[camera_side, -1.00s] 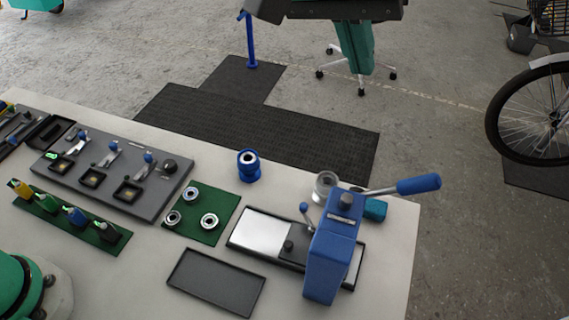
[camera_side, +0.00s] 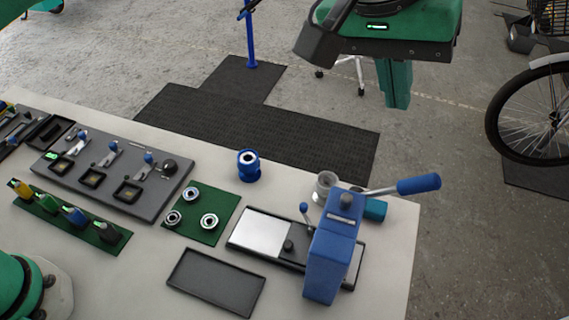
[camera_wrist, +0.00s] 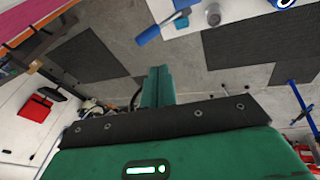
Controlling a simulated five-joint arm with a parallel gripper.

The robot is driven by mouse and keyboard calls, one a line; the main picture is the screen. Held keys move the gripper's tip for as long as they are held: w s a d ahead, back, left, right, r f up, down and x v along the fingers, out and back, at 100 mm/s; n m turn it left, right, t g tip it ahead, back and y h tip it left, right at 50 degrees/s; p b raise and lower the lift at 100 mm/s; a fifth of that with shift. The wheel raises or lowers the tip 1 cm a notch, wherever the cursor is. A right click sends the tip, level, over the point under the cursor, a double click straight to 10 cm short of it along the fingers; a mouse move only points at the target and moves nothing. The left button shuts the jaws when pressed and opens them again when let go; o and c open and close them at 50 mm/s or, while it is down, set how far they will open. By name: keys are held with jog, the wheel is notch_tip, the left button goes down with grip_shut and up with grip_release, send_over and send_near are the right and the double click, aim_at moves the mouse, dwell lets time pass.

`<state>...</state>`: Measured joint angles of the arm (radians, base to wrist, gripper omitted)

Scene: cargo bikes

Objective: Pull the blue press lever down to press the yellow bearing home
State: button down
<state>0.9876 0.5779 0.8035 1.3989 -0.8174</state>
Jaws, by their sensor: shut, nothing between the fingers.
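The blue press (camera_side: 330,250) stands at the right end of the table. Its lever has a blue handle (camera_side: 418,184) on a metal rod, sticking out to the right past the table edge and tilted slightly up. The handle also shows at the top of the wrist view (camera_wrist: 148,36). I can make out no yellow bearing. My gripper (camera_side: 397,105) is shut and empty, its green fingers pointing down. In the side view it appears above the lever handle, clearly apart from it. The fingers show mid-frame in the wrist view (camera_wrist: 159,70).
A clear-grey cup (camera_side: 326,183) and a teal part (camera_side: 375,210) sit by the press. A blue holder (camera_side: 248,165), a green mat (camera_side: 200,228) with metal rings and an empty black tray (camera_side: 216,283) are to the left. Floor is open beyond the table's right edge.

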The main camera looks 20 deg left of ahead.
send_near(405, 183)
notch_tip(405, 183, down, 2)
jog(key=w, duration=0.3)
jog(key=shift+s+d+f, duration=0.2)
jog(key=shift+d+f, duration=0.25)
jog(key=shift+s+d+f, duration=0.15)
jog(key=shift+d+f, duration=0.3)
jog(key=shift+s+d+f, duration=0.15)
jog(key=shift+d+f, duration=0.4)
jog(key=shift+d, duration=0.05)
